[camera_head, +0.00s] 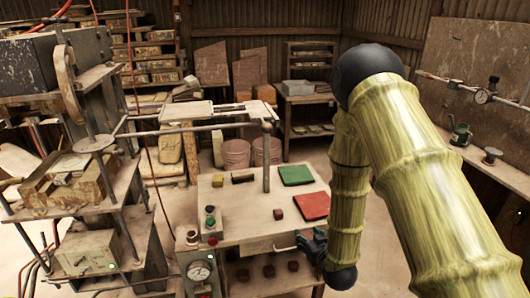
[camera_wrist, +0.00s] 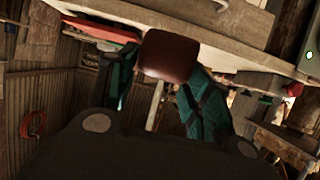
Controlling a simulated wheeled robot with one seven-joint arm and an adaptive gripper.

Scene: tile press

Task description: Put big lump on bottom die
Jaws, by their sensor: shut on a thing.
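A reddish-brown lump (camera_wrist: 168,55) sits between the two teal fingers of my gripper (camera_wrist: 160,78) in the wrist view. My gripper is shut on it. In the head view my gripper (camera_head: 312,243) is low beside the front right corner of the work table, partly hidden by my arm, and the held lump cannot be made out there. What looks like the bottom die (camera_head: 72,166) is a block with a metal top on the press at the left, far from my gripper. Several dark red lumps (camera_head: 268,271) lie on the shelf under the table.
The work table (camera_head: 235,222) carries a green mat (camera_head: 296,175), a red mat (camera_head: 312,206), small blocks and an upright post (camera_head: 266,158). A bar handle (camera_head: 285,248) sticks out at its front, close to my gripper. A control box with a gauge (camera_head: 199,272) stands between press and table.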

